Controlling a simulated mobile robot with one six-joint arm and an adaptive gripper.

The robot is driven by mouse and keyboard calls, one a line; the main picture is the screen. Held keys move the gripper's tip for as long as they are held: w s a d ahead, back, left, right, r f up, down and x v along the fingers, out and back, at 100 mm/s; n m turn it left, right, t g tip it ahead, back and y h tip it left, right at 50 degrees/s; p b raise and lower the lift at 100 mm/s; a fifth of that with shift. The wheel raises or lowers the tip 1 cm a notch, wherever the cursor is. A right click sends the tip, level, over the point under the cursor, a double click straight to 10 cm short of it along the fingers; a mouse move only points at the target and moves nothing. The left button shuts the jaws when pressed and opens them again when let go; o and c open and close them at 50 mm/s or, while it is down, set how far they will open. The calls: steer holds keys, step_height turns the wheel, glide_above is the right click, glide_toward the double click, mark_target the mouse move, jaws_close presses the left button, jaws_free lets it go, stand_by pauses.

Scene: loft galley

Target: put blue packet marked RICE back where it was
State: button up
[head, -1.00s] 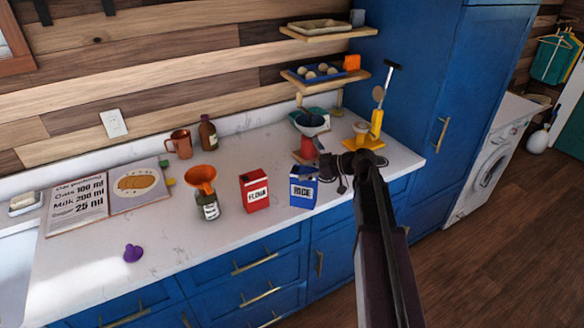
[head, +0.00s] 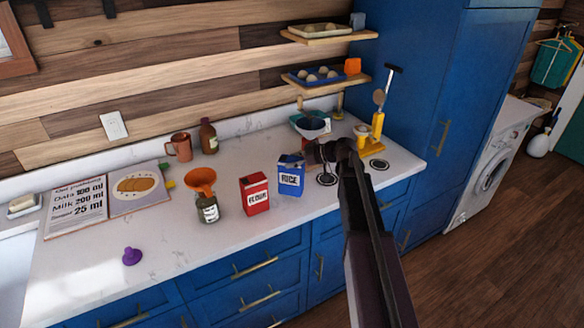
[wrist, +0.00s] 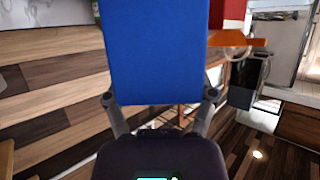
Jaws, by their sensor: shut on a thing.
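The blue packet marked RICE (head: 291,178) is upright and slightly tilted, just right of the red FLOUR packet (head: 254,194) in the head view. My gripper (head: 309,154) is shut on it from the right and back. In the wrist view the packet's plain blue side (wrist: 153,50) fills the upper middle, between the two fingers of my gripper (wrist: 160,98). Whether the packet's bottom touches the white counter (head: 200,256) cannot be told. My gripper and arm hide part of the counter behind the packet.
A jar with an orange funnel (head: 203,186) stands left of the FLOUR packet. A purple object (head: 132,256) is at front left. The front middle counter is clear.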

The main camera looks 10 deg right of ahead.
steer(key=shift+w+a, duration=0.15)
steer(key=shift+w, duration=0.5)
step_height(320, 180, down, 4)
steer(key=b, duration=0.3)
steer(key=shift+r+b, duration=0.15)
steer(key=shift+b, duration=0.2)
steer(key=o, duration=1.2)
steer(key=shift+o, duration=0.2)
steer(key=shift+r, duration=0.1)
steer(key=p+v, duration=0.5)
steer(key=v, duration=0.7)
